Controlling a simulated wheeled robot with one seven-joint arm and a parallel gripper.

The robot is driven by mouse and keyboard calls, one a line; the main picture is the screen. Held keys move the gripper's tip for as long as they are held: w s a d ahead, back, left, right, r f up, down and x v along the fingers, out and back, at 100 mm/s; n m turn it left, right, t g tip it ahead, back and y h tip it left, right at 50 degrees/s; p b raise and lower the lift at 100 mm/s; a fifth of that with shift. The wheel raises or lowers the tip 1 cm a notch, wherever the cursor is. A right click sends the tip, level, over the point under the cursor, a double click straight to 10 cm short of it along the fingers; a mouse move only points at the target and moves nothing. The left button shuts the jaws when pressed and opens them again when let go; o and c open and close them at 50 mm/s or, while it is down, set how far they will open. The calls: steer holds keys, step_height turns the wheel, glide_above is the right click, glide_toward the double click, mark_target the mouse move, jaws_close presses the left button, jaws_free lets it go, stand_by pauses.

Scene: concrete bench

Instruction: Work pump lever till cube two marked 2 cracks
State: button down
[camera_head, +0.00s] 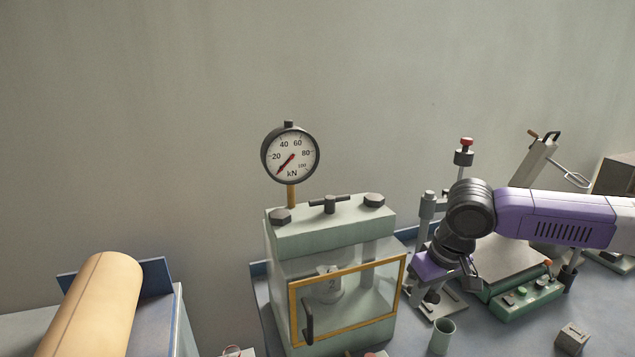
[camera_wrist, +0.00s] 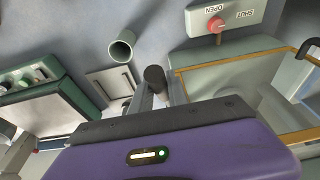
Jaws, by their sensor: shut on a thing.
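The press (camera_head: 330,238) stands on the bench with a yellow-framed clear guard (camera_head: 346,327) across its front. My gripper (camera_head: 468,268) is right of the press. In the wrist view its fingers (camera_wrist: 158,95) are shut on a dark round-ended handle (camera_wrist: 155,74), which looks like the pump lever. The rest of the lever is hidden.
A red valve knob (camera_wrist: 215,25) sits by an OPEN/SHUT plate (camera_wrist: 240,14). A grey cup (camera_head: 441,337), a green control box (camera_head: 527,300) and a grey cube (camera_head: 572,337) are nearby. A tan roll (camera_head: 95,305) lies far left.

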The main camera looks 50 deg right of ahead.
steer(key=shift+f, duration=0.1)
steer(key=shift+s+a+f+b, duration=0.2)
steer(key=shift+f+b, duration=0.1)
steer(key=shift+f, duration=0.25)
steer(key=shift+s+a+f+b, duration=0.1)
steer(key=shift+s+f+b, duration=0.15)
steer(key=shift+f, duration=0.3)
steer(key=shift+s+a+f+b, duration=0.1)
steer(key=shift+s+f+b, duration=0.15)
steer(key=shift+f, duration=0.3)
steer(key=shift+s+a+f+b, duration=0.15)
steer(key=shift+f+b, duration=0.45)
steer(key=shift+f, duration=0.5)
steer(key=shift+s+a+f+b, duration=0.1)
steer(key=shift+s+f+b, duration=0.1)
steer(key=shift+f+b, duration=0.7)
steer(key=shift+s+a+f+b, duration=0.15)
steer(key=shift+f+b, duration=0.15)
steer(key=shift+f, duration=1.05)
steer(key=shift+d+r, duration=0.1)
steer(key=shift+r, duration=0.05)
